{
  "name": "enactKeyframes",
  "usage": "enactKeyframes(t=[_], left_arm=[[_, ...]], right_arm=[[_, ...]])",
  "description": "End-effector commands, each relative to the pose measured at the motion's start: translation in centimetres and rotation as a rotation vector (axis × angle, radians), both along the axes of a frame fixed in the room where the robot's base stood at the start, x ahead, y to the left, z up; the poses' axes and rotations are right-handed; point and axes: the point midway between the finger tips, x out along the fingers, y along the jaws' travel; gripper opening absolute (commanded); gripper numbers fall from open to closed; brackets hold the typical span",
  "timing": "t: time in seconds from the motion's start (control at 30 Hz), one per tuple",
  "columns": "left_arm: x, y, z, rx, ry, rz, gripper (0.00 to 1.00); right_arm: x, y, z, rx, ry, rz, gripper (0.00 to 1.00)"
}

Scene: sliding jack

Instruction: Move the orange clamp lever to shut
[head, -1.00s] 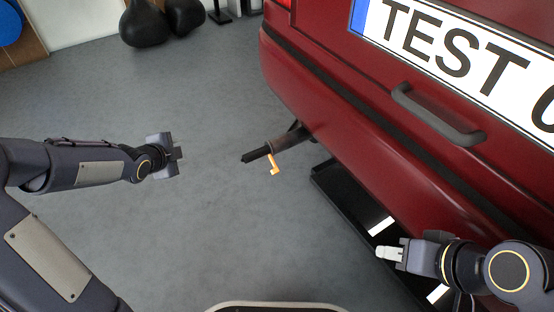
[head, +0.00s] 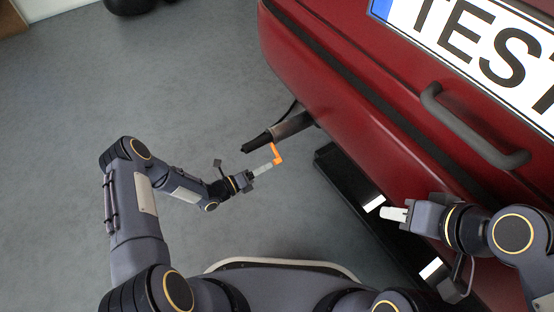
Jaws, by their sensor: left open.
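The orange clamp lever (head: 278,154) hangs from the dark tube (head: 293,126) that sticks out from under the red car's bumper. It is a small bent piece whose lower end points down. My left gripper (head: 266,167) is open, with its pale fingers just below and left of the lever's lower end. They look very close, and I cannot tell whether they touch or straddle the lever. My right gripper (head: 394,213) is beside the bumper, apart from the lever. Its pale fingers overlap in this view, so I cannot tell its opening.
The red car (head: 370,120) fills the right side, with a grey handle (head: 470,125) and a number plate (head: 490,40). A black board (head: 345,185) with white patches lies below the bumper. The grey floor (head: 150,90) at left is clear.

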Motion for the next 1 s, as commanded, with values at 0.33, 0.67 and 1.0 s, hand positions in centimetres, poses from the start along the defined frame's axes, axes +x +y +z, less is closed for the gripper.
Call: enactKeyframes(t=[0.33,0.67,1.0], left_arm=[[3.0,-4.1,-0.2,0.001,0.002,0.000,0.44],[3.4,-4.6,0.0,0.000,0.004,0.002,0.44],[3.4,-4.6,0.0,0.000,0.004,0.002,0.04]], right_arm=[[0.0,0.0,-1.9,0.000,0.000,0.000,0.36],[0.0,0.0,-1.9,0.000,0.000,0.000,0.36],[0.0,0.0,-1.9,0.000,0.000,0.000,0.36]])
